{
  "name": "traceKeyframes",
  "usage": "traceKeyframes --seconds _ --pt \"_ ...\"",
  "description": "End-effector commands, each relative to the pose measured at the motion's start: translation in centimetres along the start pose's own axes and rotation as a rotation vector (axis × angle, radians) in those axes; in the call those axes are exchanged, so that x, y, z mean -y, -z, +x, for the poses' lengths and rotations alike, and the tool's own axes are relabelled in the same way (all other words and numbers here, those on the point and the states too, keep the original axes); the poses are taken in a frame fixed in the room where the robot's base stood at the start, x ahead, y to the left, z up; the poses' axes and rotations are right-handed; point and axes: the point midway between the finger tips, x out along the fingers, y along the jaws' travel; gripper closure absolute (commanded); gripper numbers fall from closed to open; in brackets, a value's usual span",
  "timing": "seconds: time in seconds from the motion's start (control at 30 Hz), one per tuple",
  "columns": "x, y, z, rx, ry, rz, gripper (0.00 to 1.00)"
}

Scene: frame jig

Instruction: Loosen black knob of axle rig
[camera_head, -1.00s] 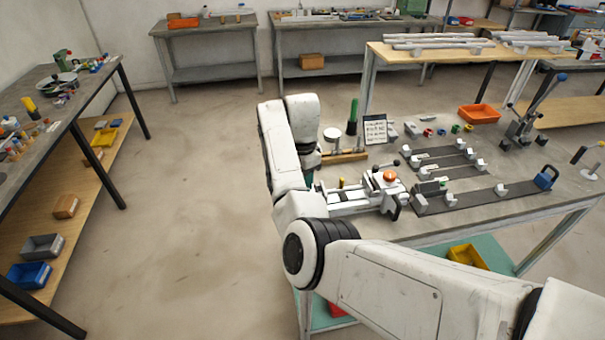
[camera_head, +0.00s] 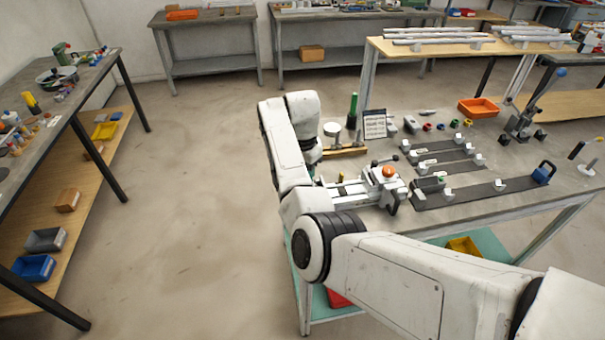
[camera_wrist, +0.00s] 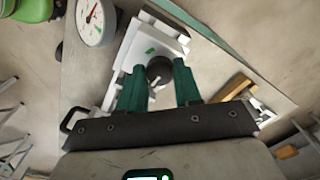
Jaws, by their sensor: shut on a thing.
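My gripper (camera_wrist: 160,78) has two green fingers that stand on either side of a round black knob (camera_wrist: 159,68) in the wrist view. The fingers close on its sides, and its lower part is partly hidden. The knob sits at a white rig (camera_wrist: 150,42) with a green mark on its plate. In the head view, my own arm hides the gripper and the knob. A white fixture with a slide, an orange button and a black handle (camera_head: 386,176) stands to the right of my arm there.
A white dial gauge (camera_wrist: 96,20) stands beside the rig. A sign card (camera_head: 375,124) and a green-handled tool (camera_head: 352,110) stand behind. Dark rails with white blocks (camera_head: 470,194) and an orange bin (camera_head: 478,107) occupy the bench's right part. Open floor lies left of the bench.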

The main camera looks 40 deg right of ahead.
Motion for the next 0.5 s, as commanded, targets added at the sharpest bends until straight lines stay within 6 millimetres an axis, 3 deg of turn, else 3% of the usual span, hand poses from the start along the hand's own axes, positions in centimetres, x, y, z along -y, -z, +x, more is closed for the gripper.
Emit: traceKeyframes --seconds 0.07,0.1,0.33,0.5 --pt "0.13 -0.03 -0.13 -0.002 0.003 -0.001 0.97" --pt "0.14 -0.03 -0.13 -0.002 0.003 -0.001 0.64" --pt "0.07 -0.01 -0.07 -0.001 0.002 0.001 0.42" --pt "0.03 0.00 -0.04 -0.001 0.001 0.001 0.41"
